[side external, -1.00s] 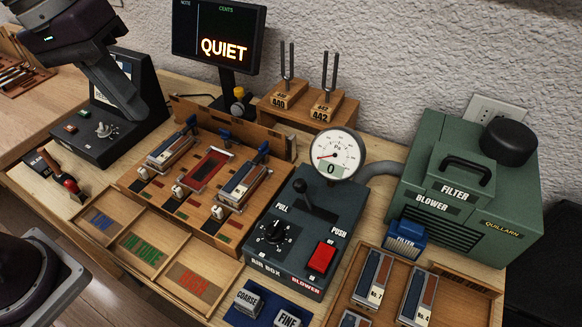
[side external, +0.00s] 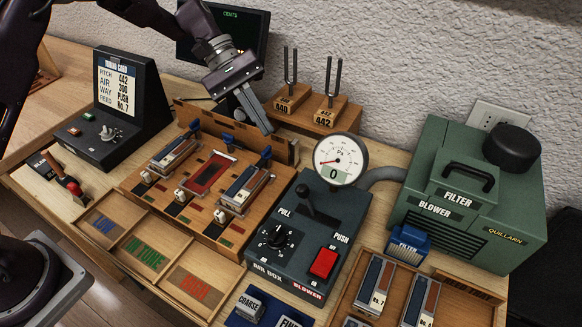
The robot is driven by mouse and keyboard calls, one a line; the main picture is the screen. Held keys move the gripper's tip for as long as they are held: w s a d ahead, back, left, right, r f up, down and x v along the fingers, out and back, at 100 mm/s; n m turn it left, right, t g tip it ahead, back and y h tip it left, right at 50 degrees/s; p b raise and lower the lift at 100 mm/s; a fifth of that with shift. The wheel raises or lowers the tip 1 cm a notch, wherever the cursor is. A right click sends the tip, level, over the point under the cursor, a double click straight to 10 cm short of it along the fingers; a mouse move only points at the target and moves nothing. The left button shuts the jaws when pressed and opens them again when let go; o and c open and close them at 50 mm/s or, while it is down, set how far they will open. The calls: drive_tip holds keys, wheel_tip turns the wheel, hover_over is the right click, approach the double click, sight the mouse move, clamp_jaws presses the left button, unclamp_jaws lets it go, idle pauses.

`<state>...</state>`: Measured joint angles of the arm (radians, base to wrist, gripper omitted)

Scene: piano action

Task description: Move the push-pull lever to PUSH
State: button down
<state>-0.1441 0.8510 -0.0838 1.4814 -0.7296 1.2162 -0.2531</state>
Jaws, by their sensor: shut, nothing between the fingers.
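The push-pull lever (side external: 313,199) is a dark stick with a knob on the air box (side external: 296,248). The lever's knob leans up and left, toward the PULL side. My gripper (side external: 262,122) is shut and empty. It points down and right, above the wooden reed bench, up and left of the lever and apart from it.
The round pressure gauge (side external: 340,160) reads 0 and rises behind the lever. A red switch (side external: 324,263) and a black dial (side external: 276,237) sit on the air box. Tuning forks on a wooden block (side external: 311,107) stand near my gripper. The green blower (side external: 466,195) is at right.

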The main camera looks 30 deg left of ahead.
hover_over(293, 195)
drive_tip(key=w+a, duration=0.3)
wheel_tip(293, 195, down, 7)
drive_tip(key=shift+s+d+r, duration=0.35)
drive_tip(key=shift+s+d, duration=0.3)
drive_tip(key=shift+s+d+r, duration=0.3)
drive_tip(key=shift+s+d, duration=0.3)
drive_tip(key=shift+s+d+r, duration=0.15)
drive_tip(key=shift+s+d, duration=0.05)
drive_tip(key=shift+s, duration=0.05)
drive_tip(key=shift+d+r+y, duration=0.6)
drive_tip(key=shift+d+y, duration=0.35)
drive_tip(key=shift+y, duration=0.15)
drive_tip(key=shift+d+r+n+y, duration=0.15)
drive_tip(key=shift+d+r+y, duration=0.15)
drive_tip(key=shift+d+y, duration=0.65)
drive_tip(key=shift+d+r+n+y, duration=0.15)
drive_tip(key=shift+d+r+y, duration=0.1)
drive_tip(key=shift+d+y, duration=0.65)
drive_tip(key=shift+r, duration=0.1)
